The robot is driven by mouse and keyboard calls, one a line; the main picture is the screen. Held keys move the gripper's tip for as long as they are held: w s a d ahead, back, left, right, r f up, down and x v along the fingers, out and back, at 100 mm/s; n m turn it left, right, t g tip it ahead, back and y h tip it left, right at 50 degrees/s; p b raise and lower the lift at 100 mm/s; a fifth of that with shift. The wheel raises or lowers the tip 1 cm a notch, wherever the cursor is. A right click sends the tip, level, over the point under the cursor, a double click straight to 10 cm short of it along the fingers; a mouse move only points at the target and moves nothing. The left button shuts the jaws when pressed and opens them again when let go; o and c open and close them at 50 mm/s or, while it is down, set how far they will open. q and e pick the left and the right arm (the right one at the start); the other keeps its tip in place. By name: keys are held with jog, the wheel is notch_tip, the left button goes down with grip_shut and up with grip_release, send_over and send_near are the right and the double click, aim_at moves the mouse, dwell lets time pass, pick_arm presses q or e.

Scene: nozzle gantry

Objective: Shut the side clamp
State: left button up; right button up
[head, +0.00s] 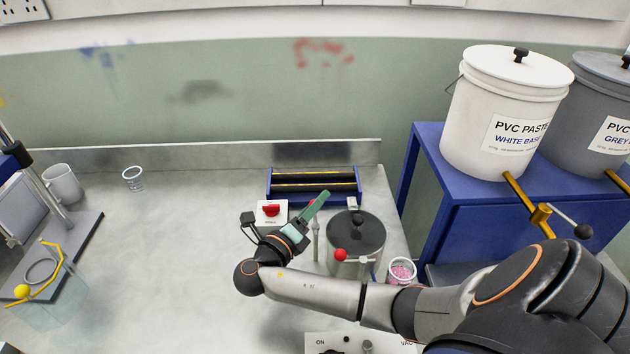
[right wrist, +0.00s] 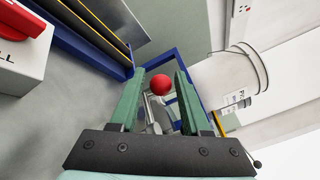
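A lidded pot with a dark top (head: 356,232) stands on the bench. A clamp lever with a red ball (head: 341,255) is at its front. A thin upright post (head: 316,240) stands at its left side, with another red ball (head: 312,203) near its top, mostly hidden by my gripper. My right gripper (head: 318,202) is at this second ball. In the right wrist view the red ball (right wrist: 160,85) shows between the green fingers of the open gripper (right wrist: 158,82), with small gaps visible at its sides. My left gripper is not in view.
A blue roller frame (head: 313,198) and a white box with a red knob (head: 271,211) are behind the gripper. A cup of pink material (head: 401,271) stands right of the pot. A blue stand (head: 450,200) carries paste buckets. The bench's left middle is clear.

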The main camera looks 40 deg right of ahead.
grip_shut()
jog(key=shift+a+n+t, duration=0.1)
jog(key=shift+n+t, duration=0.2)
jog(key=shift+t, duration=0.1)
jog(key=shift+w+a+f+n+t+y, duration=0.15)
jog(key=shift+a+n+t+y, duration=0.35)
jog(key=shift+n+t+y, duration=1.05)
jog(key=shift+w+a+r+n+t+y, duration=0.15)
jog(key=shift+a+n+t+y, duration=0.4)
jog(key=shift+n+t+y, duration=1)
jog(key=shift+w+a+f+n+t+y, duration=0.15)
jog(key=shift+a+n+t+y, duration=0.35)
jog(key=shift+n+t+y, duration=1.05)
jog(key=shift+m+t, duration=0.35)
jog(key=shift+o, duration=1.7)
grip_release()
jog(key=shift+h, duration=0.35)
